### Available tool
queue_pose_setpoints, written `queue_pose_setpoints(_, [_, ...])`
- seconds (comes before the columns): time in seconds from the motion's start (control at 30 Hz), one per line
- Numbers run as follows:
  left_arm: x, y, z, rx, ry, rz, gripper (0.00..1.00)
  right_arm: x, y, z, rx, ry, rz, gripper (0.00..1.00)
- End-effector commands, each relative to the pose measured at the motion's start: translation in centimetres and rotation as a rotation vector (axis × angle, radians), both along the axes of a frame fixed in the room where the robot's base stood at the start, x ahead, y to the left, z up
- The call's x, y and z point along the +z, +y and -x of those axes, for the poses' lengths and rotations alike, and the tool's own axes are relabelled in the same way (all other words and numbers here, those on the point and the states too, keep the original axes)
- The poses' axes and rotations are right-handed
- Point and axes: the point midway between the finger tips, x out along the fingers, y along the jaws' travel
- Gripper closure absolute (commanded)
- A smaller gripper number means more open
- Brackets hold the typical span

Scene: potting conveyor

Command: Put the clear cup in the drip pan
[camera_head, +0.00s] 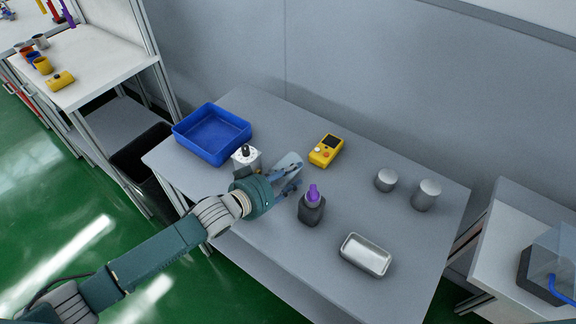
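A pale translucent object (287,161), which looks like the clear cup, is on the grey table just beyond my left gripper (294,179). The gripper's bluish fingers partly cover it and overlap its near side. I cannot tell whether they touch it or close on it. A shallow silver metal pan (366,254), which looks like the drip pan, lies empty near the table's front right edge. A larger blue tray (213,133) lies empty at the table's left end. My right gripper is out of view.
A dark bottle with a purple top (312,208) stands just right of my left gripper. A white-and-black device (246,157) is behind my wrist. A yellow meter (326,150) and two grey cylinders (386,180) (426,195) stand further back. Open table lies between bottle and cylinders.

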Motion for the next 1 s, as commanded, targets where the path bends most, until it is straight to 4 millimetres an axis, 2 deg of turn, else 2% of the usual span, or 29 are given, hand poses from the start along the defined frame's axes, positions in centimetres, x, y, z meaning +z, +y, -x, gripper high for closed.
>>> queue_pose_setpoints(0.17, [0.0, 0.0, 0.0, 0.000, 0.000, 0.000, 0.66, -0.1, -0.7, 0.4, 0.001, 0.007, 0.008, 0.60])
queue_pose_setpoints(0.33, [0.0, 0.0, 0.0, 0.000, 0.000, 0.000, 0.99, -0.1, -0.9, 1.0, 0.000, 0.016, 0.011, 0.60])
queue_pose_setpoints(0.77, [0.2, 0.0, 0.0, 0.000, -0.001, 0.001, 1.00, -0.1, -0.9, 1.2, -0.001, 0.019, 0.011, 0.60])
queue_pose_setpoints(0.87, [0.9, 0.0, -0.1, 0.000, -0.003, 0.001, 1.00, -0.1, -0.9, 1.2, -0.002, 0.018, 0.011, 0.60])
queue_pose_setpoints(1.0, [3.0, 0.0, -0.1, -0.001, -0.005, 0.002, 1.00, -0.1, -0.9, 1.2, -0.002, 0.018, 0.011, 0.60])
